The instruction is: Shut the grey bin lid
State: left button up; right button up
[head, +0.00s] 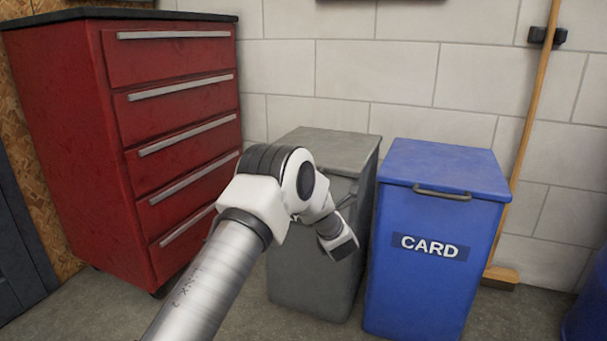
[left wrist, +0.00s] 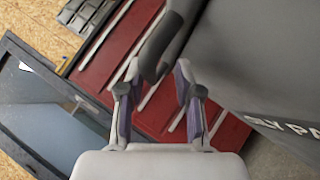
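The grey bin (head: 290,245) stands between the red drawer cabinet and the blue bin. Its grey lid (head: 325,148) lies flat across the top and looks down; my arm hides part of its front edge, so I cannot tell whether a small gap is there. My left arm reaches in front of the bin, and its gripper is mostly hidden behind the wrist in the head view. In the left wrist view my left gripper (left wrist: 160,108) has its fingers apart. A dark grey handle (left wrist: 152,68) is just beyond and between the fingertips; contact is unclear. My right gripper is out of view.
The blue CARD bin (head: 430,280) stands close on the right, with a broom (head: 530,130) behind it. The red drawer cabinet (head: 150,130) is on the left. A block wall (head: 370,65) is behind. Some floor is free in front of the cabinet.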

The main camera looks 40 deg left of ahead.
pick_arm(q)
jog(key=shift+f, duration=0.1)
jog(key=v, duration=1.2)
